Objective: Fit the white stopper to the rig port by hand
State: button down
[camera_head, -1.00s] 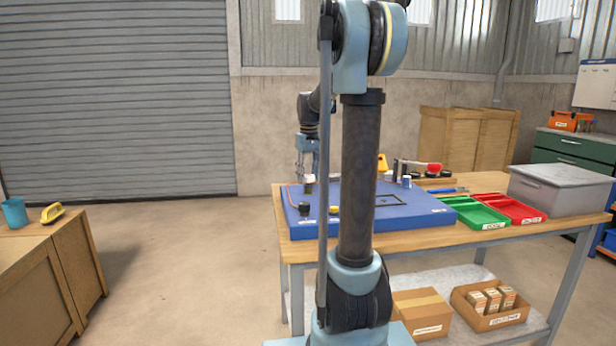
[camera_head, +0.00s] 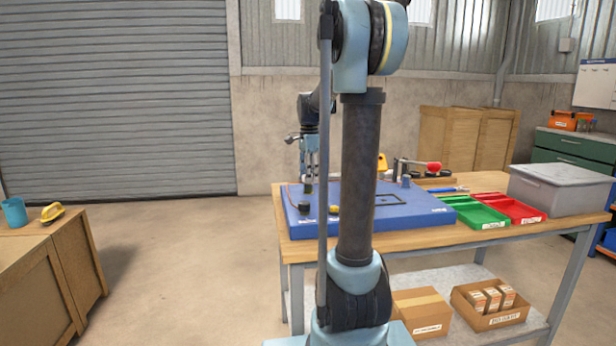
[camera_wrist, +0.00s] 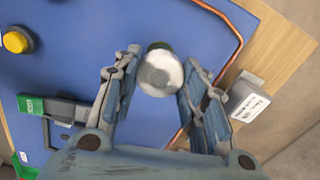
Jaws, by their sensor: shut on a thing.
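The white stopper (camera_wrist: 160,72) shows as a pale round cap between the fingertips in the wrist view. My gripper (camera_wrist: 157,75) is shut on it. A dark, greenish round piece (camera_wrist: 158,46) shows just beyond the stopper and is mostly hidden by it; I cannot tell whether this is the rig port or part of the stopper. In the head view my gripper (camera_head: 308,181) points down over the left part of the blue rig board (camera_head: 412,213). The stopper is too small there to tell whether it is seated.
A copper pipe (camera_wrist: 239,30) runs along the board edge. A yellow button (camera_wrist: 17,41) and a green-labelled dark bar (camera_wrist: 72,109) lie left in the wrist view. Green (camera_head: 482,217) and red (camera_head: 518,210) trays and a grey bin (camera_head: 563,190) stand on the right of the bench.

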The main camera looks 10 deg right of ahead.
jog(key=shift+w, duration=0.15)
jog(key=c, duration=0.9)
grip_release()
